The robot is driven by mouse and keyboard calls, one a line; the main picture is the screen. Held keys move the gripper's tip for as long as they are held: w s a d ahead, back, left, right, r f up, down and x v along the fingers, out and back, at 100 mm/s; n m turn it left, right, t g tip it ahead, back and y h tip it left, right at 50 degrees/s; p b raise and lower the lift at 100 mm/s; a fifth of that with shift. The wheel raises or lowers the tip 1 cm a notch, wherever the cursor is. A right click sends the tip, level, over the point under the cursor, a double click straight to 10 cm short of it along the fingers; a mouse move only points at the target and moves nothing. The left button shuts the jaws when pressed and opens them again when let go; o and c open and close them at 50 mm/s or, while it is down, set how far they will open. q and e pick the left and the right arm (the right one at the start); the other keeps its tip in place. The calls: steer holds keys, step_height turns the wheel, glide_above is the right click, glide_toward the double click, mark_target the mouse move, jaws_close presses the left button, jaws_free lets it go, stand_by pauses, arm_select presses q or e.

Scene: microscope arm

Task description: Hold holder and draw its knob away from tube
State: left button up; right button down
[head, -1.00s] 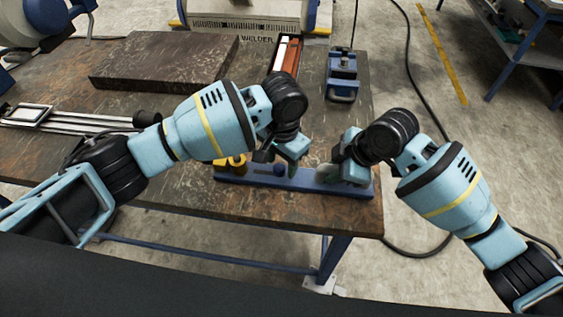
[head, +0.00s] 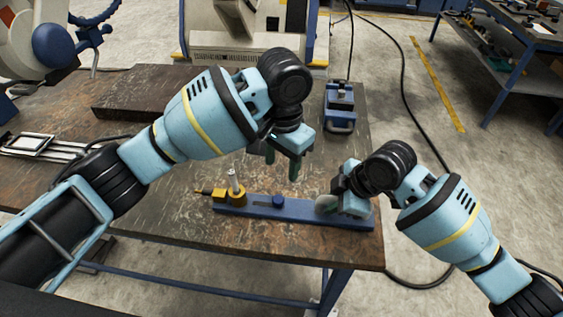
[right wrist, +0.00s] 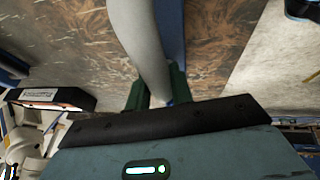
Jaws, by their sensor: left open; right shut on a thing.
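A yellow holder (head: 237,194) stands at the left end of a long blue base bar (head: 310,212) on the table. A silver tube (head: 231,177) stands upright in it. A yellow knob (head: 216,195) with a thin dark tip sticks out from the holder's left side, away from the bar. My left gripper (head: 281,167) is open and empty, above and behind the bar, right of the holder and apart from it. My right gripper (head: 342,205) is shut on a grey curved arm (right wrist: 148,45) at the bar's right end; the grasp is partly hidden.
A small blue knob (head: 278,201) sits mid-bar. A blue device (head: 340,107) stands at the table's back right. A dark slab (head: 140,92) lies at the back left, and a metal rail frame (head: 40,146) at the far left.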

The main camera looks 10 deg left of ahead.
steer(key=shift+r, duration=0.15)
steer(key=c, duration=1.1)
jaws_free()
steer(key=shift+c, duration=0.2)
steer(key=v, duration=1.2)
